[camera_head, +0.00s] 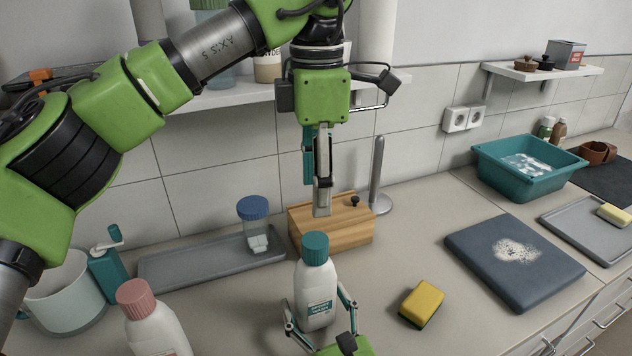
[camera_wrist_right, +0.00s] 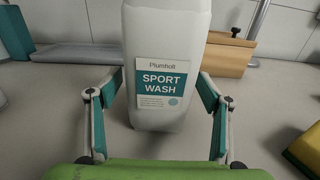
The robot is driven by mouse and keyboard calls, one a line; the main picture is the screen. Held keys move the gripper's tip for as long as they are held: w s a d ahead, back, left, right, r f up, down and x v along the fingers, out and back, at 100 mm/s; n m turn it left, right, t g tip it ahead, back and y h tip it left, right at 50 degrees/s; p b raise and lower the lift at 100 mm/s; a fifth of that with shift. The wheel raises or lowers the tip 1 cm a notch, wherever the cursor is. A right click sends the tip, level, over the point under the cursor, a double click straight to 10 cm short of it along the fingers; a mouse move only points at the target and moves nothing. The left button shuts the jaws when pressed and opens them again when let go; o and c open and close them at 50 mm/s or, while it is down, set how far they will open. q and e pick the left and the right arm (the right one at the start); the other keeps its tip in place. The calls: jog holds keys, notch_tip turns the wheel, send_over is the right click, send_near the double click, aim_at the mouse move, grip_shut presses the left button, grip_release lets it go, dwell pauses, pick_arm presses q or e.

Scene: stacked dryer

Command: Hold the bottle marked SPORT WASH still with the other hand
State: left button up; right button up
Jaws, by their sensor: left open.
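The bottle marked SPORT WASH (camera_head: 317,292) is white with a teal cap and stands upright on the counter. In the right wrist view the bottle (camera_wrist_right: 165,60) faces me with its label, its cap cut off. My right gripper (camera_head: 315,303) is open, low at the counter, with one finger on each side of the bottle. The fingers also show in the right wrist view (camera_wrist_right: 162,82), beside the bottle; contact is hard to tell. My left gripper (camera_head: 322,205) is open and points down above the wooden box, behind and above the cap.
A pink-capped bottle (camera_head: 152,322) stands at the front left. A wooden box (camera_head: 345,236), a grey tray (camera_head: 185,268) and a blue-lidded jar (camera_head: 254,222) are behind. A yellow sponge (camera_head: 422,301) and a dark board (camera_head: 470,255) lie right. A teal basin (camera_head: 500,165) is farther back.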

jog(key=v, duration=1.2)
jog(key=shift+s+d, duration=0.1)
